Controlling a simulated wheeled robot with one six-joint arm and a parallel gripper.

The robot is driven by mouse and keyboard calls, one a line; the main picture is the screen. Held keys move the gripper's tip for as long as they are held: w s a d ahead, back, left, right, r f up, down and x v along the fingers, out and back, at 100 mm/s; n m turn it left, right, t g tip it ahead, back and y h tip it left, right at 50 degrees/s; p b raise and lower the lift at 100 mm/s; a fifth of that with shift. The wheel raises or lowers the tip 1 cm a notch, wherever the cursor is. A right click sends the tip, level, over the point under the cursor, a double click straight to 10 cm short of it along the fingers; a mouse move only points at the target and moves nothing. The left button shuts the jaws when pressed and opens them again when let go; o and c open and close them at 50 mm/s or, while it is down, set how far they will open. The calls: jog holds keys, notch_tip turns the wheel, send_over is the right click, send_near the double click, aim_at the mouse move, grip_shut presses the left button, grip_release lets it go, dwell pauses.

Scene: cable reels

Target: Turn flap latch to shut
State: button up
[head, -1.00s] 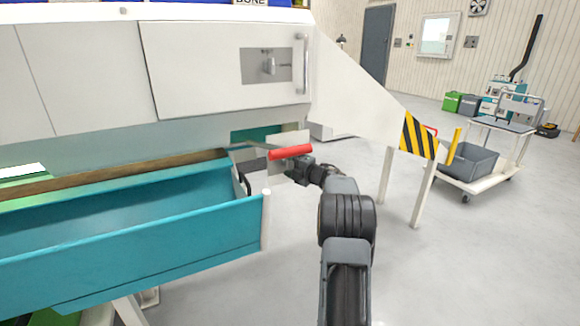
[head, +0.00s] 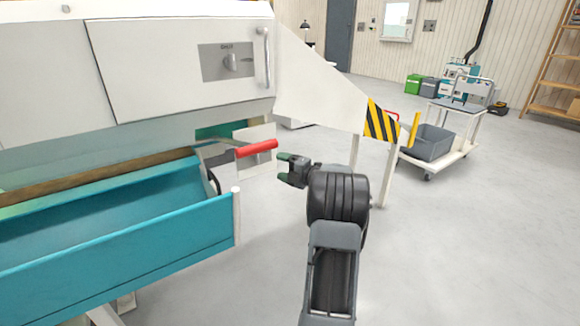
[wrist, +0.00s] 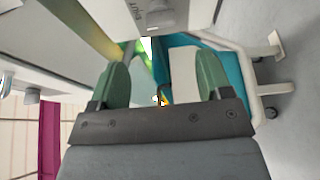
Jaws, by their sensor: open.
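The likely flap latch is a grey knob (head: 231,62) on a grey plate on the white machine's front panel. Its small lettering is too small to read in the head view. A similar grey knob with a lettered plate shows at the top edge of the wrist view (wrist: 160,17). A red-gripped lever (head: 257,148) sticks out lower down, beside the teal trough. My gripper (head: 283,165) is open and empty, just right of the red grip and apart from it, well below the knob. Its two green fingers stand wide apart in the wrist view (wrist: 162,75).
The teal trough (head: 120,248) fills the lower left, with a white post (head: 236,215) at its corner. A vertical bar handle (head: 266,58) is right of the knob. Floor at lower right is clear.

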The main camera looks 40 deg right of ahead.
jog(key=shift+v, duration=1.5)
